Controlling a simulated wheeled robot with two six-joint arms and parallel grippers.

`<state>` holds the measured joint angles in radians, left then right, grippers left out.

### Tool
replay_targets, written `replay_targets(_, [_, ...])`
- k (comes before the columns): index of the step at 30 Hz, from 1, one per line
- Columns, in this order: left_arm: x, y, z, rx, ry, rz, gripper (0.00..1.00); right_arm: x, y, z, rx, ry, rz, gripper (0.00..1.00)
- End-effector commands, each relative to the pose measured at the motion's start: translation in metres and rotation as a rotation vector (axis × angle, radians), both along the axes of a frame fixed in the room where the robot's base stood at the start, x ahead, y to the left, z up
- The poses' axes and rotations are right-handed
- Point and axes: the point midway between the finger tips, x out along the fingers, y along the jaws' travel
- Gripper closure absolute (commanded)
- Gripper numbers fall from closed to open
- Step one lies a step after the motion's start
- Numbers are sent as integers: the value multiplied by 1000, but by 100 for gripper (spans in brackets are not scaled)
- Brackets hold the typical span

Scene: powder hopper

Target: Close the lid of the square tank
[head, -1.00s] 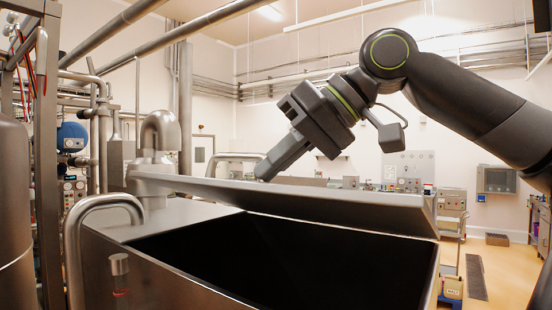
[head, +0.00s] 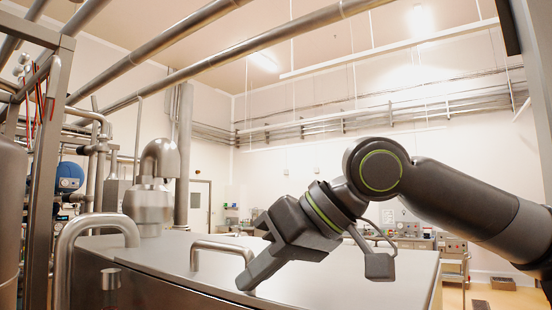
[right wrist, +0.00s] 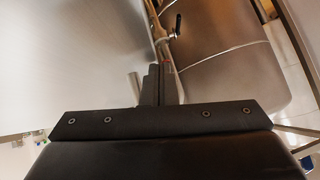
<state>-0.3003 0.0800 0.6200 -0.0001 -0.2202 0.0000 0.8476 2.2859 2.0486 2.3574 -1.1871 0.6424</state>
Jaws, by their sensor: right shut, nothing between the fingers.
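The square tank (head: 85,280) is a brushed steel box at the bottom of the head view. Its flat steel lid (head: 365,285) lies about level over the top, and no dark opening shows. A bent-bar lid handle (head: 222,245) stands up from the lid. My right gripper (head: 247,284) is shut and empty, pointing down-left with its tip at the lid's top near the front edge; whether it touches is hard to tell. In the right wrist view, the shut fingers (right wrist: 160,84) show beside a broad pale metal surface. My left gripper is not in view.
A thick bent pipe handle (head: 95,228) rises at the tank's left front. A steel elbow pipe (head: 160,160) stands behind it. Pipework and a frame (head: 45,150) fill the left side. A bench with equipment stands along the back wall.

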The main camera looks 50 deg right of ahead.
Motion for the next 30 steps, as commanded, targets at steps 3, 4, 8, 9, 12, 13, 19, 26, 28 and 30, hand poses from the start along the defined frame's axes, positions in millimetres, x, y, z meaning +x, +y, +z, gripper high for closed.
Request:
replay_targets(3, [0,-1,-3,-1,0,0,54,-3,3,-15,-7,45,11,100])
replay_targets(4, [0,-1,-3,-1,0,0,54,-3,3,-15,-7,45,11,100])
replay_targets(8, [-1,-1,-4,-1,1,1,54,-7,2,-11,-6,44,10,100])
replay_targets(9, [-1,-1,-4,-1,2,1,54,-9,1,-8,-6,42,9,100])
replay_targets(12, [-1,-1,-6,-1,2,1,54,-21,-3,4,-6,34,9,100])
replay_targets(13, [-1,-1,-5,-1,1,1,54,-25,-4,9,-6,32,7,100])
replay_targets(19, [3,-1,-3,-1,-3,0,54,-60,-16,47,-3,15,4,100])
replay_targets(26, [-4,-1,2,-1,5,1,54,-97,-30,87,1,3,-1,100])
replay_targets(28, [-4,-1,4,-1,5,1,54,-107,-33,96,2,1,0,100])
replay_targets(30, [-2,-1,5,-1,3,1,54,-114,-35,104,2,1,-2,100])
